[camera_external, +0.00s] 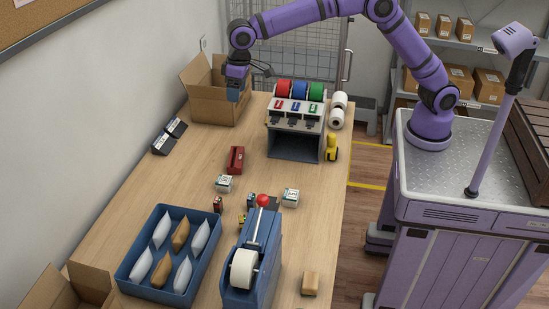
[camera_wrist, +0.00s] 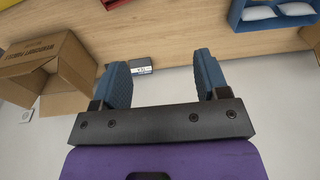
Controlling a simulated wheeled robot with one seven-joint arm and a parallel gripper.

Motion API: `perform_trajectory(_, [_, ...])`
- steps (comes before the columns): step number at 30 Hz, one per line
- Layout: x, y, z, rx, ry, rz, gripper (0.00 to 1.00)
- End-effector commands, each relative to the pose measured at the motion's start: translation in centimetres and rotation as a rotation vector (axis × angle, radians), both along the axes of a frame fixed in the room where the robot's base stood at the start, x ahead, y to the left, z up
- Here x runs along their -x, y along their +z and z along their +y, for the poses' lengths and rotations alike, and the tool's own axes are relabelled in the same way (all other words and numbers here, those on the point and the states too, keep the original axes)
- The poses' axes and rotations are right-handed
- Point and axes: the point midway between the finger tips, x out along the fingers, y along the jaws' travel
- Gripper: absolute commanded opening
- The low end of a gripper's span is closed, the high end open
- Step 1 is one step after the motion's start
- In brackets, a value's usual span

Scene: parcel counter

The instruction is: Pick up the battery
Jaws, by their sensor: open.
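I cannot tell for certain which object is the battery. A small dark red and black block (camera_external: 217,204) stands on the counter near the blue tray's right back corner, and it may be the battery. It is too small to read, and I cannot make it out in the wrist view. My gripper (camera_external: 234,92) is high at the back of the counter, in front of the open cardboard box in the picture and far from that block. In the wrist view my gripper (camera_wrist: 160,68) has its blue fingers wide apart, with nothing held between them.
The open cardboard box (camera_external: 215,105) also shows in the wrist view (camera_wrist: 42,68). Dark devices (camera_external: 162,143) lie along the wall. A tape-roll stand (camera_external: 295,125), red object (camera_external: 235,160), white-green packs (camera_external: 290,197), blue tray (camera_external: 125,272) and blue dispenser (camera_external: 235,296) stand around. The left-middle counter is clear.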

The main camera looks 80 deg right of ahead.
Motion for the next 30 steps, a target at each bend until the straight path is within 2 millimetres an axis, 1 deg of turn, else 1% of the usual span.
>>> perform_trajectory(1, [-0.7,-1.9,1.7,0.005,0.004,0.014,0.68])
perform_trajectory(5, [-2.1,-6.2,5.6,0.015,0.009,0.038,0.68])
perform_trajectory(6, [-2.3,-7.6,6.8,0.019,0.011,0.046,0.68])
perform_trajectory(8, [-2.7,-9.8,8.5,0.025,0.014,0.057,0.68])
perform_trajectory(9, [-2.8,-11.2,9.7,0.029,0.015,0.064,0.68])
perform_trajectory(11, [-2.9,-13.4,11.3,0.034,0.017,0.074,0.68])
perform_trajectory(12, [-2.9,-14.8,12.3,0.038,0.018,0.08,0.68])
perform_trajectory(15, [-2.8,-17.9,14.4,0.048,0.02,0.095,0.68])
perform_trajectory(18, [-2.5,-20.2,16.0,0.053,0.021,0.104,0.68])
perform_trajectory(21, [-2.3,-21.5,16.8,0.057,0.021,0.109,0.68])
perform_trajectory(26, [-2.2,-22.6,17.1,0.06,0.022,0.111,0.68])
perform_trajectory(30, [-2.2,-24.2,17.1,0.061,0.022,0.114,0.68])
